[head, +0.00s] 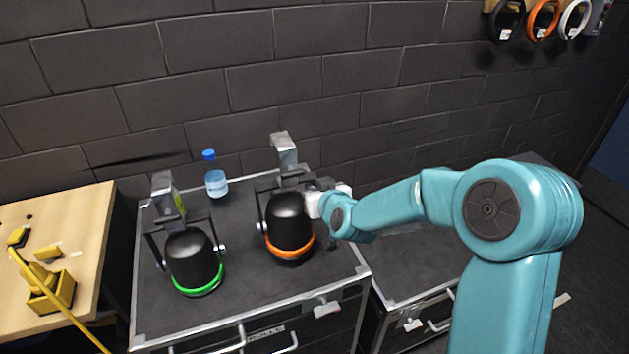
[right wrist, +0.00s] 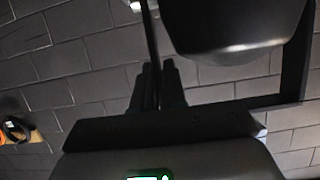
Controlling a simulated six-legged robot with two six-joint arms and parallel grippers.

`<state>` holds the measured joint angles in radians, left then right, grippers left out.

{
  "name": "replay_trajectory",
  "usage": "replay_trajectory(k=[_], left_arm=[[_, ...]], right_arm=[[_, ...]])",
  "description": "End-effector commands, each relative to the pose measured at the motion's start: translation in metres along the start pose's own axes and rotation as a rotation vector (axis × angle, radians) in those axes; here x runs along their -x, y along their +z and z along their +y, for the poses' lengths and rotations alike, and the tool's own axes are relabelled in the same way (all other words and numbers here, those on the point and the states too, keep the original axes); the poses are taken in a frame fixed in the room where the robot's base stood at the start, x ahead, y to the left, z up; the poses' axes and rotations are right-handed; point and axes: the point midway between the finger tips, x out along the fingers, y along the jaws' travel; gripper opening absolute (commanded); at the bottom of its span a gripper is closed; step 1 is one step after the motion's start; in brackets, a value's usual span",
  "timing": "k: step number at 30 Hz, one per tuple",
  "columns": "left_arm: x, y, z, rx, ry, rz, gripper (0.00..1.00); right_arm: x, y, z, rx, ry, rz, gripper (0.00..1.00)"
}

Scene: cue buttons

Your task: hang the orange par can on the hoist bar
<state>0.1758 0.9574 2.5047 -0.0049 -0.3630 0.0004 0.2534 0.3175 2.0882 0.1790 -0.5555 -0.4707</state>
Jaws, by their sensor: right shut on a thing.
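The orange par can (head: 289,222) is a black can with an orange ring at its lower end, a dark yoke and a grey clamp (head: 284,147) on top. It is over the top of the black flight case (head: 255,290); I cannot tell whether it touches. My right gripper (head: 310,192) is shut on its yoke, at the can's right side. In the right wrist view the dark fingers (right wrist: 157,88) close on a yoke strap beside the black can body (right wrist: 235,22). My left gripper and the hoist bar are not in view.
A green-ringed par can (head: 193,262) stands to the left on the same case. A blue-capped bottle (head: 215,178) is behind. A wooden table (head: 75,215) with yellow items is at left. A lower case (head: 410,285) is at right. Cable coils (head: 541,20) hang on the wall.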

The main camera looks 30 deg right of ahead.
Motion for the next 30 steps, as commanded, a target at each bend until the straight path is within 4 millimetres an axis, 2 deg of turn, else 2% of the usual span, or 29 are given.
replay_trajectory(k=[6, 20, 21, 22, 23, 30], left_arm=[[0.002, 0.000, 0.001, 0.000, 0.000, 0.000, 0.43], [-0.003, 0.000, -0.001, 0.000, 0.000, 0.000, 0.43], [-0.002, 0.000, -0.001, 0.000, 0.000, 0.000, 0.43], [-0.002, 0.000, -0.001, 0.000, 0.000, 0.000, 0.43], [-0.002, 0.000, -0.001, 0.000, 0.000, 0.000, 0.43], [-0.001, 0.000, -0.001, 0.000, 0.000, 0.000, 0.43]], right_arm=[[-0.011, 0.024, 0.001, -0.002, 0.001, 0.004, 0.00], [-0.013, 0.030, 0.000, -0.002, 0.001, 0.006, 0.00], [-0.013, 0.033, 0.000, 0.000, -0.001, -0.003, 0.24], [-0.013, 0.033, 0.000, 0.000, -0.001, -0.003, 0.34], [-0.013, 0.033, 0.000, 0.000, -0.001, -0.003, 0.37], [-0.013, 0.033, 0.000, 0.000, -0.001, -0.003, 0.37]])
